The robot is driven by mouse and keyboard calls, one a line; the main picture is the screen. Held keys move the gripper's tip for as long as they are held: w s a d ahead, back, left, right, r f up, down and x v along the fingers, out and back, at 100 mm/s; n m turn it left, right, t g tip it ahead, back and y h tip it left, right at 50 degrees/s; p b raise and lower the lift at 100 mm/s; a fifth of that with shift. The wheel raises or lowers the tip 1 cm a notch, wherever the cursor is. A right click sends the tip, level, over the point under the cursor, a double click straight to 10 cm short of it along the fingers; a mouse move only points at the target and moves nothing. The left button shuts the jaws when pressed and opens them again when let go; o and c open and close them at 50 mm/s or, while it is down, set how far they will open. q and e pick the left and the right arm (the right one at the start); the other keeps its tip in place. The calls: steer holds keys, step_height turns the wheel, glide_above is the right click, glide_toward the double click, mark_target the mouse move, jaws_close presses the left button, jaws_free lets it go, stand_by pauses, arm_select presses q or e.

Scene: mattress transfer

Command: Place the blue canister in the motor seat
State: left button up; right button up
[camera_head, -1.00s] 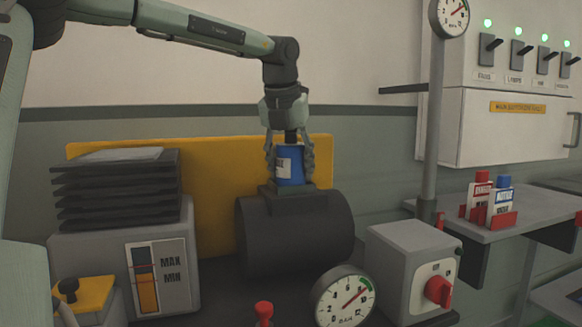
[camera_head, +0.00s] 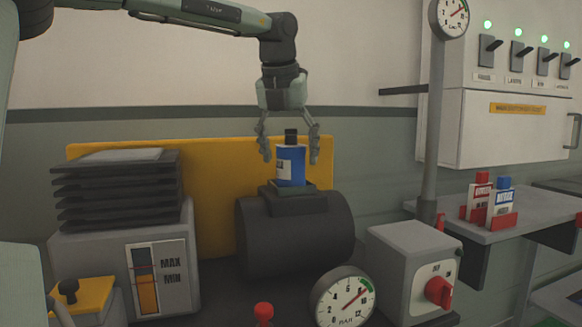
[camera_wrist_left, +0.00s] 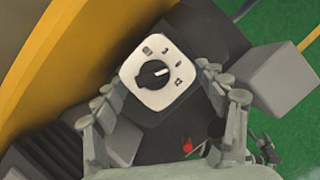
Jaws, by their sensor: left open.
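The blue canister (camera_head: 291,168), with a white label and a black cap, stands upright on the dark motor seat (camera_head: 300,204) on top of the black cylindrical motor (camera_head: 296,240). My left gripper (camera_head: 289,157) is open above it, its fingers spread on either side of the canister's upper part and apart from it. In the left wrist view, the open gripper (camera_wrist_left: 165,118) has a white square face with a black knob-like part (camera_wrist_left: 157,75) between its fingers. No blue shows there, so I cannot tell whether this is the canister's top.
A yellow panel (camera_head: 222,165) stands behind the motor. A grey box with a red knob (camera_head: 413,262) and a round gauge (camera_head: 343,298) stand in front, to the right. Stacked dark plates (camera_head: 115,190) are at left. Two small bottles (camera_head: 490,198) stand on the right shelf.

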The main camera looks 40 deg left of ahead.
arm_select(q)
steer(key=v, duration=0.8)
steer(key=shift+s+r, duration=0.1)
